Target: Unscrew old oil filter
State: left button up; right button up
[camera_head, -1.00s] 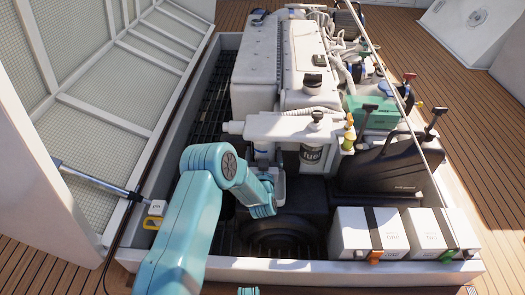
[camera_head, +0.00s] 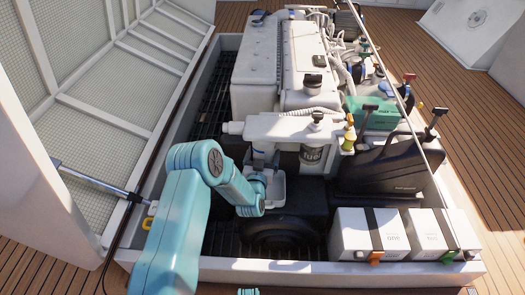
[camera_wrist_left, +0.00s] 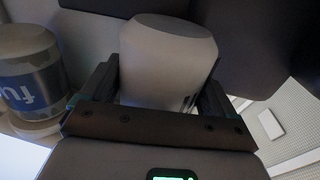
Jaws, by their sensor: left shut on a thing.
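In the left wrist view, a pale grey cylinder, the old oil filter (camera_wrist_left: 168,62), sits between the two dark fingers of my left gripper (camera_wrist_left: 158,92). The gripper is shut on its sides. In the head view, my teal left arm reaches into the engine bay beside the white filter housing (camera_head: 275,126).
The fuel filter (camera_head: 311,155) hangs close by and also shows at left in the wrist view (camera_wrist_left: 30,78). A black jug (camera_head: 385,168) and white boxes (camera_head: 366,232) stand at the right.

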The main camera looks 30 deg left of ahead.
pick_arm(q)
jog(key=shift+a, duration=0.15)
jog(key=shift+a+m+t+h, duration=0.1)
jog(key=shift+m+t+h, duration=0.4)
jog(key=shift+m+h, duration=0.9)
jog(key=shift+h, duration=0.7)
jog(key=shift+m+t+h, duration=0.3)
jog(key=shift+m+h, duration=0.2)
jog(key=shift+h, duration=0.3)
jog(key=shift+m+h, duration=0.8)
jog(key=shift+h, duration=0.5)
jog(key=o, duration=1.1)
